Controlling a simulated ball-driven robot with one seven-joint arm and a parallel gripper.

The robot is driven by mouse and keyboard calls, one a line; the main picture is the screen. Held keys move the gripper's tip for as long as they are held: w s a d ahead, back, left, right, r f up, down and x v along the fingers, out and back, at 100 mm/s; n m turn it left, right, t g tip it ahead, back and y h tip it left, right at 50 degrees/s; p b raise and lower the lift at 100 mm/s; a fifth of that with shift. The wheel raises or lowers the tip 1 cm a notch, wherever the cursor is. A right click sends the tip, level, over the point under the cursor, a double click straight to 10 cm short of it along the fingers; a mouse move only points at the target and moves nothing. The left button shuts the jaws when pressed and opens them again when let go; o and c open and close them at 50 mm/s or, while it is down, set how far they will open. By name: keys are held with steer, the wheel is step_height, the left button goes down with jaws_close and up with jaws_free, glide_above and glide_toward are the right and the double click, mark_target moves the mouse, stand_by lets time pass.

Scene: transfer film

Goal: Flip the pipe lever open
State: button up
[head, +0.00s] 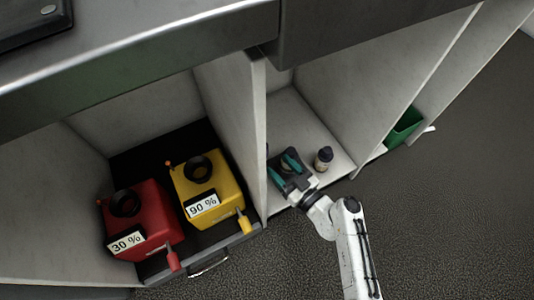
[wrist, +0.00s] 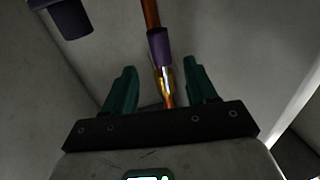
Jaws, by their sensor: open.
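My gripper (head: 284,161) reaches into the right-hand cabinet bay in the head view. In the wrist view its two green fingers (wrist: 161,82) are spread apart. A copper pipe (wrist: 151,13) comes down from the top of the wrist view, with a purple sleeve-like part (wrist: 159,46) and a shiny brass piece (wrist: 165,78) below it. The brass piece shows between the fingers, with gaps on both sides; its depth relative to them is unclear. I cannot tell which part is the lever. The pipe is hidden in the head view.
A small dark-capped bottle (head: 323,158) stands just right of my gripper. A cabinet divider (head: 238,115) is close on the left; beyond it are a red canister (head: 150,220) and a yellow canister (head: 220,185). A dark purple-grey object (wrist: 72,18) hangs at the wrist view's upper left.

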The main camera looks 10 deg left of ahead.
steer(key=b+x, duration=0.1)
steer(key=x, duration=0.6)
steer(key=shift+f, duration=0.1)
steer(key=shift+c, duration=0.3)
jaws_close()
